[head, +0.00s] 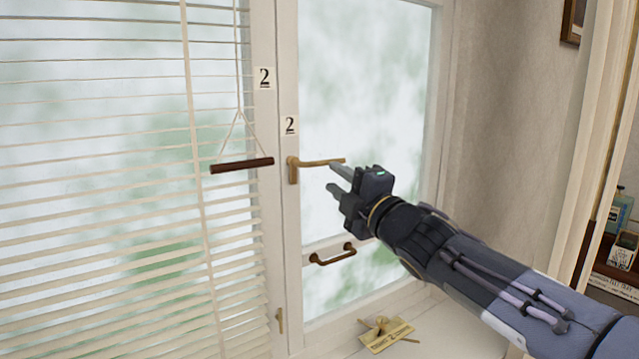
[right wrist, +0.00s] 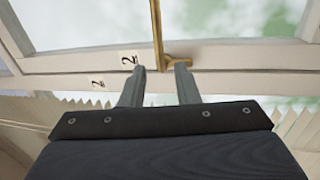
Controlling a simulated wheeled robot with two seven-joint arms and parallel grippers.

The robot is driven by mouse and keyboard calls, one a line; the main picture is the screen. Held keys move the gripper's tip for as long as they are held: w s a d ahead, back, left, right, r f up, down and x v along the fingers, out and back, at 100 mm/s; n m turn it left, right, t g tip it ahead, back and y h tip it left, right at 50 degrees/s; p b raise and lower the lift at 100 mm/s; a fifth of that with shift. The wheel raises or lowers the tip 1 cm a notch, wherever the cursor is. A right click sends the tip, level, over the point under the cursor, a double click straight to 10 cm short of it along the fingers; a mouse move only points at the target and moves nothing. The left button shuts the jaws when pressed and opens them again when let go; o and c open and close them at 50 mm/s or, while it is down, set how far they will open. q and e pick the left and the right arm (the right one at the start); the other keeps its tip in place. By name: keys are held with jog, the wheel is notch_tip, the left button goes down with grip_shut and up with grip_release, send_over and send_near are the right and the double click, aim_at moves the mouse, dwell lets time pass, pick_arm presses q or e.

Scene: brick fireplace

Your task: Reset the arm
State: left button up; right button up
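My right gripper (head: 334,179) reaches in from the right, in front of the window's right pane. Its two fingers are apart, and nothing shows between them. A brass window handle (head: 318,162) sits on the white frame, its lever level and pointing right, close to the upper fingertip. I cannot tell whether they touch. In the right wrist view the open fingers (right wrist: 160,75) point at the frame, with the brass handle (right wrist: 157,40) just beyond and between the fingertips. My left gripper is not in view.
A brown pull bar (head: 241,165) hangs on cords before the white blinds (head: 100,200) at left. A lower brown handle (head: 332,254) is on the window. A tagged key (head: 386,332) lies on the sill. A shelf with bottles (head: 619,212) is at right.

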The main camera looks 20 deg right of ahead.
jog(key=s+f+m+g+h, duration=0.2)
jog(key=s+f+m+g, duration=0.2)
jog(key=s+f+m, duration=0.4)
jog(key=s+f+m+g+h, duration=0.1)
jog(key=s+f+m+g, duration=0.25)
jog(key=f+m, duration=0.45)
jog(key=s+a+f+m+g+y, duration=0.2)
jog(key=s+a+f+g, duration=0.1)
jog(key=s+f, duration=0.5)
jog(key=s+a+f+m+g+y, duration=0.2)
jog(key=s+a+f, duration=0.4)
jog(key=s+f, duration=0.3)
jog(key=shift+a+f+m+g, duration=0.2)
jog(key=shift+m+g, duration=0.3)
jog(key=shift+g, duration=0.45)
